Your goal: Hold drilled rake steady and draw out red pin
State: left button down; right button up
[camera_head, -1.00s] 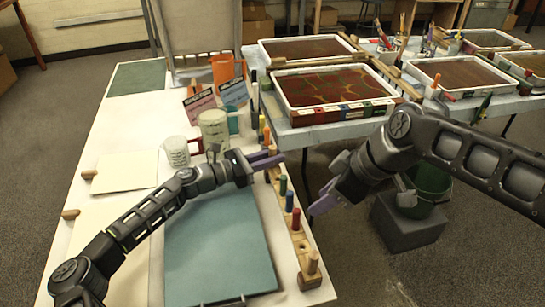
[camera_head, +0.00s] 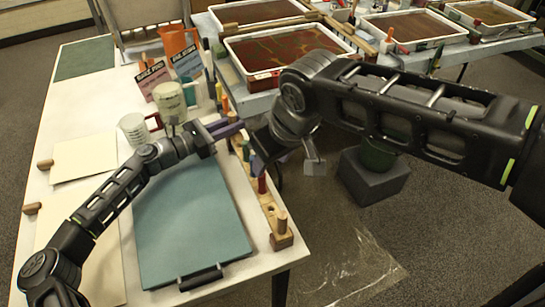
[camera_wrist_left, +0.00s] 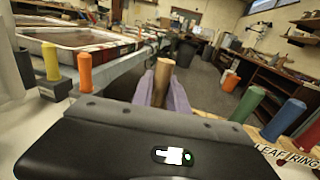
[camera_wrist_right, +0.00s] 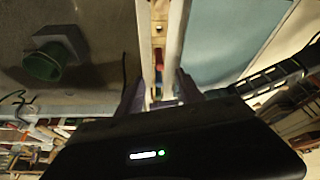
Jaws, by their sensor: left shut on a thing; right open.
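The drilled rake (camera_head: 262,200) is a wooden bar with coloured pins along the table's right edge. Its red pin (camera_head: 262,184) stands near the front end, just behind a plain wooden peg (camera_head: 282,223). My left gripper (camera_head: 231,128) is shut on a wooden peg (camera_wrist_left: 163,82) of the rake, between the orange pin (camera_wrist_left: 85,70) and green pin (camera_wrist_left: 248,104). My right gripper (camera_head: 262,156) is open above the rake, just behind the red pin, and partly hides the blue pin. In the right wrist view the red pin (camera_wrist_right: 160,61) shows beyond the open fingers.
A blue-green board (camera_head: 190,225) lies left of the rake. A measuring jug (camera_head: 134,130), a larger beaker (camera_head: 170,100) and cards (camera_head: 153,76) stand behind. Marbling trays (camera_head: 272,60) fill the back table. A green bucket (camera_head: 378,156) on a grey block stands on the floor to the right.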

aim_at(264, 176)
jog(key=shift+m, duration=0.5)
jog(key=shift+f, duration=0.1)
jog(key=x, duration=1.2)
grip_shut()
dwell(0.3)
dwell(0.4)
dwell(1.3)
